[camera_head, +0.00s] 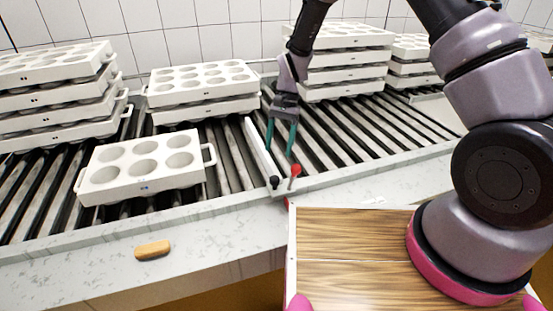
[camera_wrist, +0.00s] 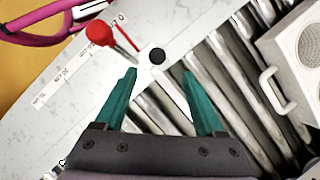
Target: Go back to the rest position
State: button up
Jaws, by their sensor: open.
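My gripper (camera_head: 281,145) has two green fingers set apart with nothing between them. It hangs above the roller conveyor, near its front rail. In the wrist view my gripper (camera_wrist: 162,75) points at a white bar that crosses the rollers and has a black knob (camera_wrist: 157,57) at its end. A red knob (camera_head: 296,170) on a short lever stands just in front of the fingertips; it also shows in the wrist view (camera_wrist: 100,33). The fingers appear apart from both knobs.
A single white mould tray (camera_head: 145,187) lies on the rollers at left. Stacked trays stand behind it (camera_head: 200,112), at far left (camera_head: 52,127) and behind my gripper (camera_head: 345,92). An orange-brown block (camera_head: 153,250) lies on the pale front ledge (camera_head: 80,275).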

jog(key=shift+w+r, duration=0.15)
jog(key=shift+r, duration=0.25)
jog(key=d+r+t, duration=0.2)
jog(key=d+r, duration=0.2)
jog(key=r, duration=0.4)
jog(key=w+d+r+t+y, duration=0.1)
jog(key=d+r, duration=0.4)
jog(key=r, duration=0.3)
jog(key=d+r+t, duration=0.2)
jog(key=d+r, duration=0.2)
jog(key=r, duration=0.4)
jog(key=s+d+r+t, duration=0.6)
jog(key=s+d+r, duration=0.8)
jog(key=s+d, duration=0.1)
jog(key=shift+s+r+h, duration=0.35)
jog(key=shift+s+h, duration=0.05)
jog(key=shift+s, duration=0.45)
